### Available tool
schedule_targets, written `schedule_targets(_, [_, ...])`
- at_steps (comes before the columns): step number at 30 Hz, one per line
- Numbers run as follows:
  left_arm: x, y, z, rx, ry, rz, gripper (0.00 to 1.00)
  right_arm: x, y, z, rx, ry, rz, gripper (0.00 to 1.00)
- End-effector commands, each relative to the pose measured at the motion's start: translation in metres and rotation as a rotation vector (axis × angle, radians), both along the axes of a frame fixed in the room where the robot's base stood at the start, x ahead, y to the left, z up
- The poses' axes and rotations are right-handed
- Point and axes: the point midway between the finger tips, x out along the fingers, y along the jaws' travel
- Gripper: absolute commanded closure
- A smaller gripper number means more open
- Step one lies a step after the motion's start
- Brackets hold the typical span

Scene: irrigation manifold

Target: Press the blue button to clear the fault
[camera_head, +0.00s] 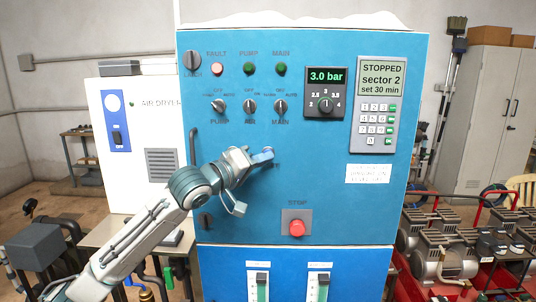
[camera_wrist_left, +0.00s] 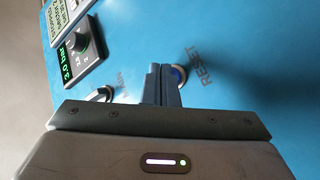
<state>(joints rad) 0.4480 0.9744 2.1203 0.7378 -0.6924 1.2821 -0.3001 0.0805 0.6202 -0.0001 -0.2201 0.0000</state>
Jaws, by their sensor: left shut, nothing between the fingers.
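The blue button (camera_wrist_left: 180,76) shows in the wrist view as a round blue cap in a pale ring, beside the printed word RESET on the blue cabinet front. My left gripper (camera_wrist_left: 163,72) is shut and empty. Its fingertips overlap the left part of the button in the wrist view; whether they touch it I cannot tell. In the head view my left gripper (camera_head: 264,157) is at the cabinet front, hiding the button and most of its label. The fault lamp (camera_head: 217,68) is pale pinkish red. My right gripper is not in view.
The blue cabinet (camera_head: 340,215) carries selector knobs (camera_head: 250,106) above my gripper, a pressure dial (camera_head: 326,104) and a keypad panel reading STOPPED (camera_head: 376,104). A red stop button (camera_head: 297,228) sits below right of my gripper. A cabinet handle (camera_head: 193,146) stands out left.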

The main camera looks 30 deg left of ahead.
Motion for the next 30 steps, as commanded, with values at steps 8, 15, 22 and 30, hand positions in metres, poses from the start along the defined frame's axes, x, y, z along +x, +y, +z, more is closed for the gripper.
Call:
schedule_targets(8, [0.0007,0.0004,0.0001,0.000,0.000,0.000,1.00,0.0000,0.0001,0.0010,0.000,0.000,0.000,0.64])
schedule_targets(15, [0.0032,0.0018,0.0004,-0.002,0.000,0.000,1.00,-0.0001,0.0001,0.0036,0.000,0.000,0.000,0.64])
schedule_targets(22, [0.0055,0.0031,0.0005,-0.001,-0.001,-0.001,1.00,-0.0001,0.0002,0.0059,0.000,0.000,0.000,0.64])
schedule_targets(30, [0.0084,0.0051,0.0004,0.000,0.000,0.000,1.00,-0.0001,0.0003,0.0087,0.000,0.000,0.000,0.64])
